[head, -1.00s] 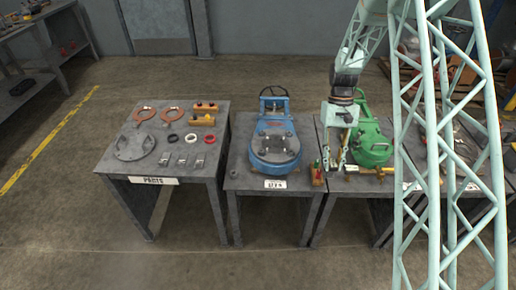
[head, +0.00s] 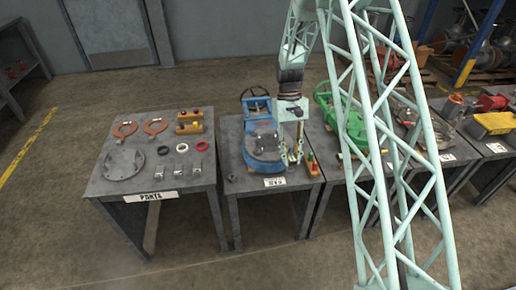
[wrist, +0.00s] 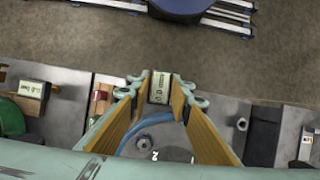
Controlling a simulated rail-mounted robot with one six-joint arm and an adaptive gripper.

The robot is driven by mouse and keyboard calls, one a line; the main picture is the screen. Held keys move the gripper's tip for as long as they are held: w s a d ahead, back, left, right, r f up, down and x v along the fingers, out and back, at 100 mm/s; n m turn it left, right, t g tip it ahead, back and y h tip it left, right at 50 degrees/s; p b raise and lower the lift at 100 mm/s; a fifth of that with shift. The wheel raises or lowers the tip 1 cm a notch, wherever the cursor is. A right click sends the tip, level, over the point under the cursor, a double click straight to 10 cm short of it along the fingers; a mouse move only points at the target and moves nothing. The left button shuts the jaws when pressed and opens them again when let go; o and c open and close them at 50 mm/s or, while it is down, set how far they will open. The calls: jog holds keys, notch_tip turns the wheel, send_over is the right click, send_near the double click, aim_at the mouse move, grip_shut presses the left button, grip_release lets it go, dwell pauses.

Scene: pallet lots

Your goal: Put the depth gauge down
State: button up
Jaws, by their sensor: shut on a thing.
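My gripper (head: 291,160) is low over the front right part of the middle table (head: 238,165), in front of the blue valve (head: 262,112). In the wrist view its fingers (wrist: 160,90) close on a small pale piece with dark markings, the depth gauge (wrist: 160,88). The fingers hide much of the gauge, and I cannot tell whether it touches the table. The blue valve's curved rim (wrist: 150,122) shows between the fingers in the wrist view.
A small wooden block with red and green items (head: 312,163) stands just right of my gripper. The green valve (head: 349,122) is on the table to the right. The left table holds a grey flange (head: 124,162), copper rings and small parts.

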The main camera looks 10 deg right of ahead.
jog(key=shift+a, duration=0.2)
jog(key=shift+d, duration=0.1)
dwell(0.4)
jog(key=shift+w+d+r+n+h+p, duration=0.1)
jog(key=shift+d+r+n+h+p, duration=0.1)
jog(key=shift+d+n+p, duration=0.25)
jog(key=shift+w+d+r+n+h+p, duration=0.1)
jog(key=shift+d+r+n+h+p, duration=0.15)
jog(key=shift+n, duration=0.4)
jog(key=w+d+r+n+t+h+p, duration=0.3)
jog(key=w+d+r+n+t+p, duration=0.1)
jog(key=n, duration=1.1)
jog(key=shift+w+d+r+p, duration=0.4)
jog(key=shift+w+d+p, duration=0.05)
jog(key=shift+w+p, duration=0.55)
jog(key=shift+w+h, duration=0.1)
jog(key=shift+h, duration=0.15)
jog(key=w+a, duration=0.4)
jog(key=a, duration=0.2)
jog(key=w+a+f+b, duration=0.1)
jog(key=w+a, duration=0.3)
jog(key=a, duration=0.3)
jog(key=shift+w+a+f, duration=0.25)
jog(key=shift+a, duration=0.05)
